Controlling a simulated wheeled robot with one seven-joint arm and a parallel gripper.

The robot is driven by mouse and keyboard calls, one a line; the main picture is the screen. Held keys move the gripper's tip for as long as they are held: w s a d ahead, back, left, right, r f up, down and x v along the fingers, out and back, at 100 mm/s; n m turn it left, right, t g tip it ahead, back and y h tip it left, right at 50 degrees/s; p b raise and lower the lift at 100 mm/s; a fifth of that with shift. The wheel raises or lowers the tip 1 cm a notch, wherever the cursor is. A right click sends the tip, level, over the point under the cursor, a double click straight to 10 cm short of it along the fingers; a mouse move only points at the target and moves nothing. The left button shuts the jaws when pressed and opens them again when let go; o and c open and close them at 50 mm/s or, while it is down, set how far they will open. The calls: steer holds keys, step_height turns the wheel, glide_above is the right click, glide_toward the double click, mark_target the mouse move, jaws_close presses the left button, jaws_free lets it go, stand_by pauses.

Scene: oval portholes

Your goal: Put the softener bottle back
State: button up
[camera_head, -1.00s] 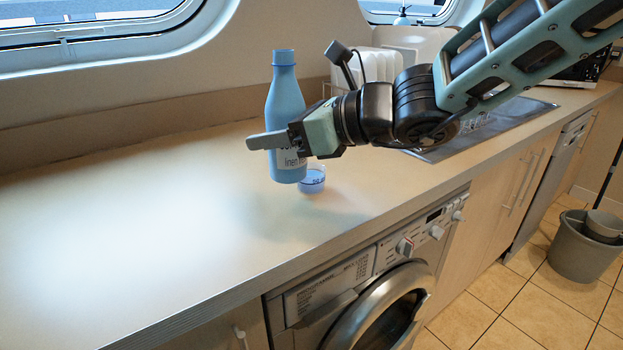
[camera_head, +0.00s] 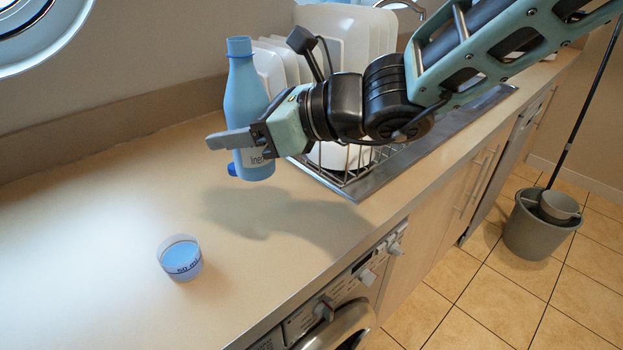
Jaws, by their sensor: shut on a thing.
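The softener bottle (camera_head: 241,92) is light blue with a narrow neck and a white label, partly hidden by my fingers. My gripper (camera_head: 236,139) is shut on its lower body and holds it upright. The bottle seems to be a little above the counter, but its base is hard to judge. A small dark blue thing (camera_head: 232,170), perhaps a cap, shows partly behind the bottle's base. A clear measuring cup (camera_head: 180,258) marked "50 ml" with blue liquid stands on the counter, apart from the bottle, towards the front left.
The washing machine (camera_head: 345,310) is under the counter's front edge. A grey bucket (camera_head: 542,225) stands on the tiled floor. The counter (camera_head: 80,220) at left is clear.

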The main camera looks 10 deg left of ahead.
steer(key=f, duration=0.5)
steer(key=shift+w+d, duration=0.25)
steer(key=shift+w, duration=0.15)
steer(key=shift+f, duration=2.4)
steer(key=shift+f+b, duration=0.15)
steer(key=shift+b, duration=0.25)
steer(key=o, duration=1.4)
steer(key=shift+r+p, duration=0.2)
steer(key=shift+p, duration=0.1)
steer(key=b+v, duration=0.1)
steer(key=v, duration=1.1)
steer(key=shift+s+f, duration=0.1)
steer(key=shift+s, duration=0.05)
